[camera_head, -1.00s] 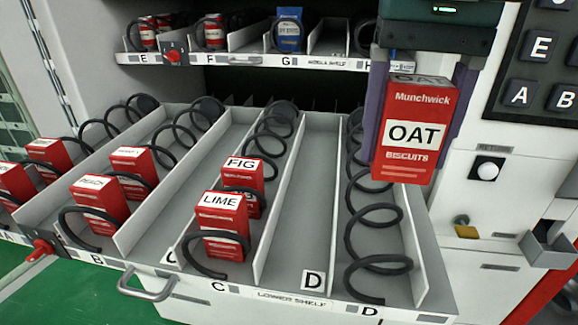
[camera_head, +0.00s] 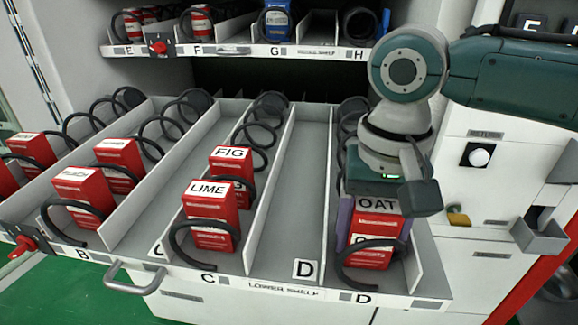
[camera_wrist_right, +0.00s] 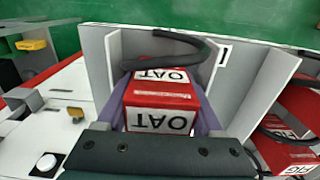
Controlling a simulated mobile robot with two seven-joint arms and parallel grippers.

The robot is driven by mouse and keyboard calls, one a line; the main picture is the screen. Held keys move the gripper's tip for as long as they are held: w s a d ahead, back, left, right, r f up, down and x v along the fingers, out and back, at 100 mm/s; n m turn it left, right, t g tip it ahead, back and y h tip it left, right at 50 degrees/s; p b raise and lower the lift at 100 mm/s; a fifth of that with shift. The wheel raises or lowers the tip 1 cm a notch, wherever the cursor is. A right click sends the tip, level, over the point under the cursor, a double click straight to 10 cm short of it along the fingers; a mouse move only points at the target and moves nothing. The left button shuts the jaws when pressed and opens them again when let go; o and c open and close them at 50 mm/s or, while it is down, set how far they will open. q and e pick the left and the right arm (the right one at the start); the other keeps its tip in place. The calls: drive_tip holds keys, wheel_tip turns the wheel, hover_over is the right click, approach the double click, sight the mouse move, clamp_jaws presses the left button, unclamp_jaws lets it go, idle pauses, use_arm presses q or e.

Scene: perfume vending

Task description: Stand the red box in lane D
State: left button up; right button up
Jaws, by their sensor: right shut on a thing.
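The red box, labelled OAT, (camera_head: 372,257) is upright in the coil lane marked D on the lower shelf. The lane's front coil loop crosses in front of it. My left gripper is not in view.
Dividers flank the lane; left of it is an empty lane without a coil (camera_head: 292,215). Red LIME (camera_head: 212,225) and FIG (camera_head: 238,165) boxes stand in lane C. The upper shelf (camera_head: 220,51) runs above. A button panel (camera_head: 480,155) is at right.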

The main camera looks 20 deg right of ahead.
drive_tip(key=o, duration=1.2)
drive_tip(key=shift+f, duration=0.1)
wheel_tip(320, 180, up, 12)
drive_tip(key=shift+r+p, duration=0.15)
drive_tip(key=shift+p, duration=0.35)
